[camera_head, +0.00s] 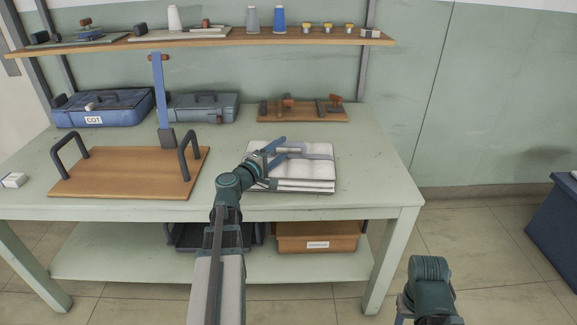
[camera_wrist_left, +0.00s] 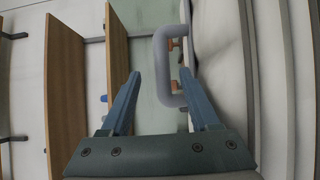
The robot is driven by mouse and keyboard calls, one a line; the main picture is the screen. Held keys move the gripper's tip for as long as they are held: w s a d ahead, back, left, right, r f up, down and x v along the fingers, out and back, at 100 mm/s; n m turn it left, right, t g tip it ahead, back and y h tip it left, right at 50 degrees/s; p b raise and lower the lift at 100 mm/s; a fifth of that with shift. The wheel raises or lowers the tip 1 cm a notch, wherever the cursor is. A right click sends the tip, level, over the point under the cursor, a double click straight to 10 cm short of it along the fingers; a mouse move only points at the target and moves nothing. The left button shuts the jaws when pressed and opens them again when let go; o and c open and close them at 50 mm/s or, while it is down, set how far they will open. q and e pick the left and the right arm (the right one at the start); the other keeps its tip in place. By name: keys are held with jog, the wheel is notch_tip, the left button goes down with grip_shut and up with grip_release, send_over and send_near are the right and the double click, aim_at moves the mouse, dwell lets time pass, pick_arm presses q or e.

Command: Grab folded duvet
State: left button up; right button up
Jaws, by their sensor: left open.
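The folded duvet (camera_head: 305,179) is a flat white stack near the front right of the green table. A grey carry handle (camera_head: 319,151) is on its top; in the left wrist view the handle (camera_wrist_left: 161,62) is a grey U-shaped loop, with the white duvet (camera_wrist_left: 220,65) to its right. My left gripper (camera_head: 279,150) is open over the duvet's top left. In the left wrist view, the handle's outer bar appears between the fingertips of my left gripper (camera_wrist_left: 160,76); I cannot tell whether they touch. Of my right arm only a dark link shows.
A wooden board with two dark handles (camera_head: 120,175) lies left of the duvet. Behind are a blue case (camera_head: 105,108), a grey case (camera_head: 204,107) and a wooden tool board (camera_head: 303,111). A shelf (camera_head: 215,40) hangs above. The tabletop right of the duvet (camera_head: 370,165) is clear.

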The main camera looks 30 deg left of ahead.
aim_at(286, 146)
pick_arm(q)
jog(key=w, duration=0.5)
jog(key=shift+d+f, duration=0.15)
jog(key=shift+d, duration=0.1)
jog(key=shift+s, duration=0.1)
grip_shut()
dwell(1.0)
